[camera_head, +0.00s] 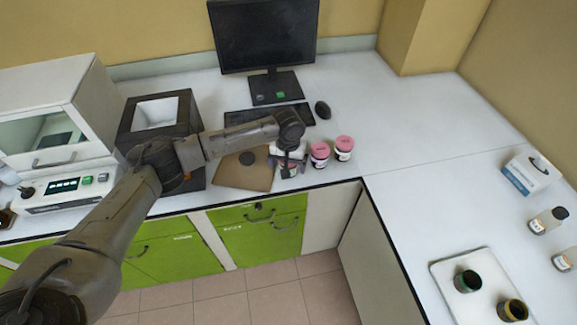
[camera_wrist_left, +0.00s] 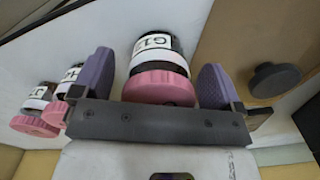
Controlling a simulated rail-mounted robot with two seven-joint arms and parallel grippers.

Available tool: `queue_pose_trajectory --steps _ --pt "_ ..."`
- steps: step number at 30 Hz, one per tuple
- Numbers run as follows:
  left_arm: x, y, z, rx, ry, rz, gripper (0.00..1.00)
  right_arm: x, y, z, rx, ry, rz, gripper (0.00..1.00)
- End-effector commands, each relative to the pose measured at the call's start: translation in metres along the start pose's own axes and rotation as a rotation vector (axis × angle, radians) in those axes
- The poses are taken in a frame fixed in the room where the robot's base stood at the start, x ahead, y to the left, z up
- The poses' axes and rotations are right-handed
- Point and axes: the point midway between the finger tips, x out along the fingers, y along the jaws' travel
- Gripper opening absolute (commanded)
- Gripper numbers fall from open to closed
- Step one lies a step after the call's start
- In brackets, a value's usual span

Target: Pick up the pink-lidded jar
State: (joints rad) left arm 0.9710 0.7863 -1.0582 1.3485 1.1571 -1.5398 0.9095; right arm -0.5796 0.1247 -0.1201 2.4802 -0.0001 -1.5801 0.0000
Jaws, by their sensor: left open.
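Three pink-lidded jars stand in a row on the white counter in the head view. The leftmost jar (camera_head: 289,171) is mostly hidden under my left gripper (camera_head: 290,160). The middle jar (camera_head: 319,155) and the right jar (camera_head: 344,149) stand just to its right. In the left wrist view, a jar (camera_wrist_left: 157,72) with a pink lid, dark contents and a white label lies between the two purple fingers of my open left gripper (camera_wrist_left: 158,66). Small gaps show beside it. The other two jars show at left (camera_wrist_left: 73,83) (camera_wrist_left: 38,112). My right gripper is out of view.
A brown board (camera_head: 243,178) with a dark round knob lies left of the jars. A keyboard (camera_head: 262,114), mouse (camera_head: 322,109) and monitor (camera_head: 266,35) are behind. A black box-shaped device (camera_head: 130,128) stands left.

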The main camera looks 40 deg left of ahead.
Motion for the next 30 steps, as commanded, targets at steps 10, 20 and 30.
queue_pose_trajectory --steps 10,20,30 --pt "0.0068 0.0003 -0.0001 0.001 0.001 0.001 0.92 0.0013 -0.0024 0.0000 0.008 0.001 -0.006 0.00" --pt "0.0065 0.0003 -0.0001 0.001 0.001 0.001 0.62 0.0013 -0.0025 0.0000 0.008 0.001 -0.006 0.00" --pt "0.0060 0.0003 -0.0003 0.000 0.002 0.002 0.34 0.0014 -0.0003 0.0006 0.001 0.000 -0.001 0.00"
